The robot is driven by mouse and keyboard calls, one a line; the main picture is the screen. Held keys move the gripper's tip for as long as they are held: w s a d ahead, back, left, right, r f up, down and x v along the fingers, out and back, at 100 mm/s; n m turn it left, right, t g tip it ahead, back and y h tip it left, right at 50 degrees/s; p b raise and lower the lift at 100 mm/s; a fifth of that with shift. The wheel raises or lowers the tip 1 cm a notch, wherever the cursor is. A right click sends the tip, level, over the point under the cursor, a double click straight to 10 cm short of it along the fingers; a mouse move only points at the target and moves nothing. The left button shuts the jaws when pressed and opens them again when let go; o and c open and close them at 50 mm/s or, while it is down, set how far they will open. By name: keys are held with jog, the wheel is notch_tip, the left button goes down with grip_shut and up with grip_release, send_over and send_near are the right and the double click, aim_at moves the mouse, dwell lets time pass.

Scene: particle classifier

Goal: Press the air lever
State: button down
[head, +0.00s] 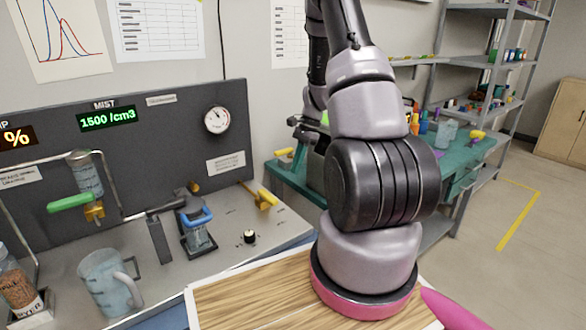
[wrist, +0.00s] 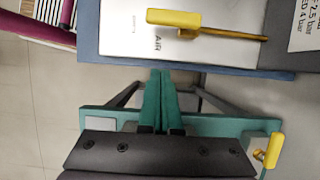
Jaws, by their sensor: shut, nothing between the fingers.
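The yellow air lever (wrist: 172,19) lies on a pale panel marked "AIR" at the top of the wrist view, with a thin stem running right from its handle. A yellow lever at the right end of the grey bench in the head view (head: 267,198) looks like the same one. My gripper (wrist: 160,72) shows in the wrist view as two teal fingers pressed together, empty. Its tips are just below the panel's blue edge and the lever in the picture, apart from the lever. In the head view my arm hides most of the gripper area.
A teal bench (head: 460,155) stands behind my arm. Another yellow lever (wrist: 272,150) is at the lower right of the wrist view. The grey bench holds a jug (head: 104,283), a blue-handled device (head: 197,225) and a green lever (head: 70,202). Open floor lies to the right.

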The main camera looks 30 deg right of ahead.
aim_at(268, 199)
jog(key=a+f, duration=0.1)
jog(key=f, duration=0.1)
jog(key=a+f, duration=0.2)
jog(key=s+a+f, duration=0.1)
jog(key=a+f, duration=0.1)
jog(key=shift+a+f, duration=0.15)
jog(key=shift+f, duration=0.2)
jog(key=shift+s+a, duration=0.15)
jog(key=shift+a, duration=0.5)
